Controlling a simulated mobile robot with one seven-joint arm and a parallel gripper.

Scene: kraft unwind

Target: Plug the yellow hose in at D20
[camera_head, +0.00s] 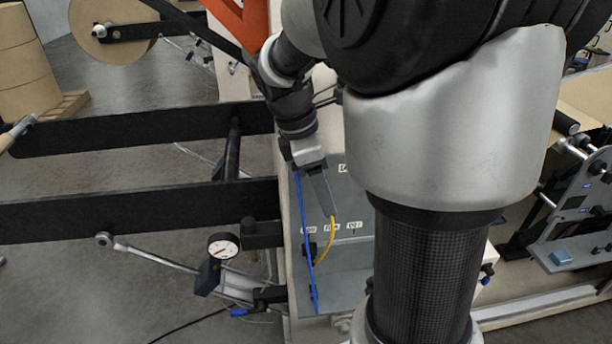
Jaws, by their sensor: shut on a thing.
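The yellow hose (331,241) is a short curved line in front of the grey panel (347,272). Its upper end meets the tips of my gripper (331,213), which is shut on it. From there it bends down and left to a dark fitting low on the panel. Several small white labels sit in a row on the panel, including one at the right (354,226). Their text is too small to read surely, so I cannot tell which is D20. The port openings are not clear, and my arm hides the panel's right side.
A round gauge (223,246) and blue-handled valve (239,312) stand left of the panel. Black beams (140,208) cross the left side. Kraft rolls (25,65) stand at the back left.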

